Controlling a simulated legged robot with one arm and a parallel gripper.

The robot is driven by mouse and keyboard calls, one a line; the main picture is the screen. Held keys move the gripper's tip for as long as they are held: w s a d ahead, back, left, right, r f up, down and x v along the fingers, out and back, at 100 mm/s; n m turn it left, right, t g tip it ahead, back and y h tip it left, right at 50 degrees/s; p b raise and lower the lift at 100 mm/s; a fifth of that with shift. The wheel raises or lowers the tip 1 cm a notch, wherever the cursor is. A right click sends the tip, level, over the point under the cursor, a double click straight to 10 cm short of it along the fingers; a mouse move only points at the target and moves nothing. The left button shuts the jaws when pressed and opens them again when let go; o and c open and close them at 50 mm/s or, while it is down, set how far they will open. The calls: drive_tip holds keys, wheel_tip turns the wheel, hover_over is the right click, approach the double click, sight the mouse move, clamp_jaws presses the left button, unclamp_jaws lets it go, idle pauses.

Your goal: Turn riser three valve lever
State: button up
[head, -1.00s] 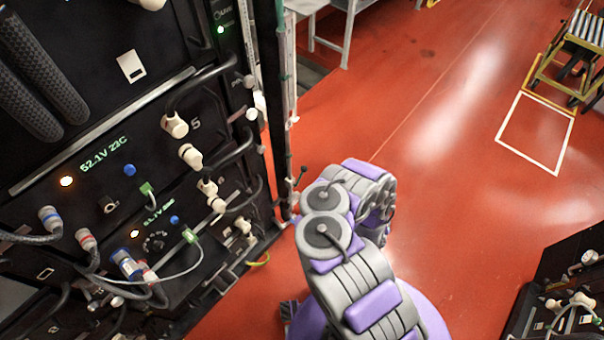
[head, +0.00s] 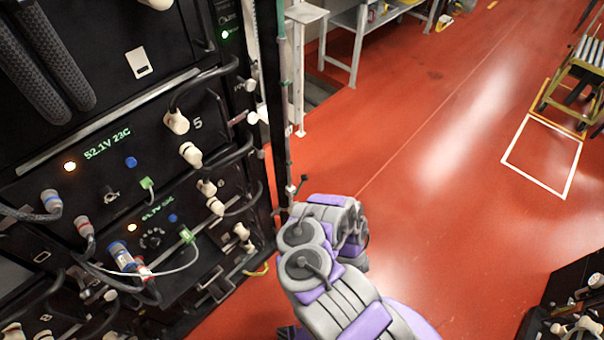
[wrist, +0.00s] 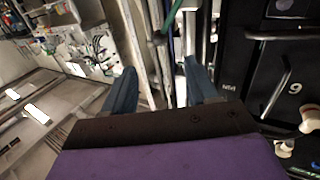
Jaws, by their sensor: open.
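A small dark lever with a round knob (head: 303,179) sticks out from the riser pipe (head: 283,110) at the cabinet's right edge. I cannot tell whether this is riser three's lever. My purple and grey arm reaches up just right of it; my gripper is hidden behind the arm links in the head view. In the wrist view my gripper (wrist: 160,68) is open, with two blue-grey fingers spread and nothing between their tips. Upright pipes (wrist: 164,45) stand beyond the fingers, one of them green. No lever can be made out there.
A black battery cabinet (head: 110,110) with cables and plugs fills the left. A black panel marked 9 (wrist: 285,65) stands right of the fingers. A grey bench (head: 355,22) is at the back. Open red floor (head: 440,190) lies to the right.

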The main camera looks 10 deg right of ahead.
sight(300, 185)
drive_tip(key=w+a+b, duration=0.2)
drive_tip(key=w+b, duration=0.1)
drive_tip(key=w, duration=1.3)
drive_tip(key=shift+w+a, duration=0.2)
drive_tip(key=shift+a, duration=0.05)
drive_tip(key=shift+r, duration=0.1)
drive_tip(key=shift+c, duration=0.3)
clamp_jaws()
